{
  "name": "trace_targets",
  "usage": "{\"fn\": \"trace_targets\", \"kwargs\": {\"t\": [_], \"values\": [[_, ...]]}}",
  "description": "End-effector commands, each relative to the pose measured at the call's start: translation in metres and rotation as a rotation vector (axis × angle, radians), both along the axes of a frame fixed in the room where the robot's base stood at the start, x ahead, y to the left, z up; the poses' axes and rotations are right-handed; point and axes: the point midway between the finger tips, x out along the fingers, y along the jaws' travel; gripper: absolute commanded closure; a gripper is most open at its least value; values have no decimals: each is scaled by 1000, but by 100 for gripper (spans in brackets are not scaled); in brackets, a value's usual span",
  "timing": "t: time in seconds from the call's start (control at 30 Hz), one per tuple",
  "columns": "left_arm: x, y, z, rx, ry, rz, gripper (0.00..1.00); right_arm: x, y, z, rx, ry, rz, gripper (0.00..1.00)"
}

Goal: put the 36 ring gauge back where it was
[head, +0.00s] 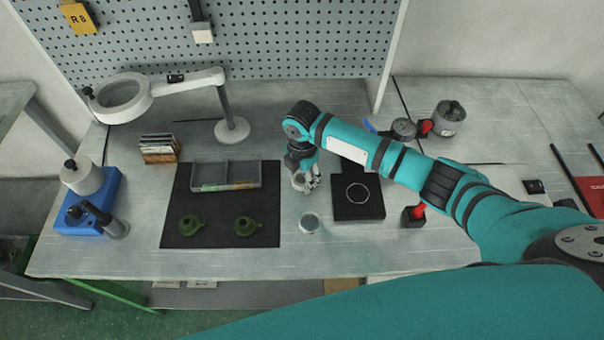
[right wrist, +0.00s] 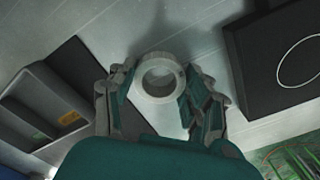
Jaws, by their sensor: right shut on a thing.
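My right gripper (head: 305,181) is shut on a pale grey ring gauge (right wrist: 160,77), held between the fingertips. In the head view the held ring gauge (head: 298,180) is partly covered by the fingers. The gripper is over the bare bench between the dark mat and the black square block. No size mark can be read on the ring. A second round, pale ring-like piece (head: 310,222) rests on the bench nearer to me. My left gripper is not in view.
The dark mat (head: 180,220) carries a grey divided tray (head: 224,187) and two green pieces (head: 191,225). The black block (head: 358,210) with a thin circle lies right of the gripper. A red-topped piece (head: 414,214) stands farther right. A magnifier lamp (head: 232,128) stands behind.

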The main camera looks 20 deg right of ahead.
Motion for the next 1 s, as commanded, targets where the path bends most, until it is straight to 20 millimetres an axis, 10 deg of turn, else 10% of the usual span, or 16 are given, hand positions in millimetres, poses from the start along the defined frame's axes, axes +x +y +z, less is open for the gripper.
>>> {"fn": "trace_targets", "kwargs": {"t": [0.33, 0.37, 0.53, 1.0], "values": [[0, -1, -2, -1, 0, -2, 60, 0, 1, -4, 1, 0, 0, 90], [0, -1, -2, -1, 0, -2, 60, 0, 0, -5, 0, 0, 0, 49], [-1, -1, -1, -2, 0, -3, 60, 0, 0, -4, 0, 0, 0, 27], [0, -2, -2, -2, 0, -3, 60, 1, 1, 18, 2, -3, 0, 27]]}}
